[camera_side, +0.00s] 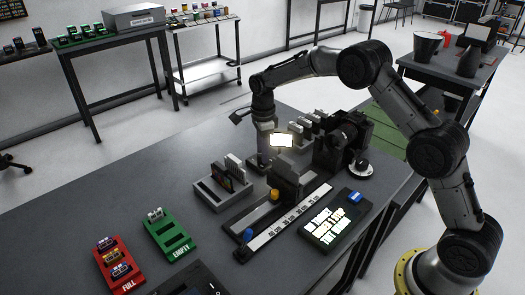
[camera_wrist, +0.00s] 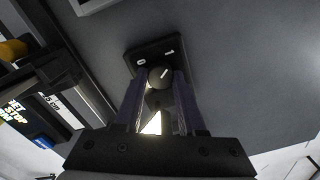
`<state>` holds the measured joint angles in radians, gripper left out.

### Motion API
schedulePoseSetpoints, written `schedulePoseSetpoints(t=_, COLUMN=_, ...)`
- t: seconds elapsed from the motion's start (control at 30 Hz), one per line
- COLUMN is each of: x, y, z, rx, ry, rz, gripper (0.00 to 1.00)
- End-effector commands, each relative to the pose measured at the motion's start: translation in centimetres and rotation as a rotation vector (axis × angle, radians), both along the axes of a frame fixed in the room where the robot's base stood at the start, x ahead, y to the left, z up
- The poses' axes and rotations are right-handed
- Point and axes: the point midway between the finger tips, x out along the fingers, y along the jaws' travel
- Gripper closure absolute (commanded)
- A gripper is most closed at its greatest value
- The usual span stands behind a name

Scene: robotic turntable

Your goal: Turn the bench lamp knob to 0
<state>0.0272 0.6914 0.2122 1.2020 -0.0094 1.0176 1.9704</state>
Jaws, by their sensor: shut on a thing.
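The bench lamp knob (camera_wrist: 158,79) is a round dark knob on a small black plate (camera_wrist: 150,54), in the wrist view. A light pointer line on it points to the upper right, toward the right-hand white mark. Another white mark, which looks like a 0, is at the plate's left. My gripper (camera_wrist: 160,88) is shut on the knob, one finger on each side. In the side view my gripper (camera_side: 266,143) points down at the bench, and the knob is hidden there. The lit lamp panel (camera_side: 282,140) glows white beside my gripper; a bright patch also shows between the fingers in the wrist view.
A grey slotted holder (camera_side: 213,196), a dark fixture with a ruler strip (camera_side: 284,222) and a black lit sign (camera_side: 335,219) stand near. A camera-like device (camera_side: 350,135) is right of my gripper. Red (camera_side: 116,274) and green (camera_side: 171,238) trays lie at front left.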

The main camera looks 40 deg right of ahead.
Motion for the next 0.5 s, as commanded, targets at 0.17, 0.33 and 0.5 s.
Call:
schedulePoseSetpoints(t=0.17, x=0.04, y=-0.02, z=0.11, rx=0.000, ry=-0.002, rz=0.166, gripper=1.00)
schedulePoseSetpoints(t=0.33, x=0.04, y=-0.04, z=0.10, rx=0.000, ry=-0.002, rz=0.327, gripper=1.00)
schedulePoseSetpoints(t=0.5, x=0.09, y=-0.05, z=0.13, rx=-0.001, ry=-0.003, rz=0.488, gripper=1.00)
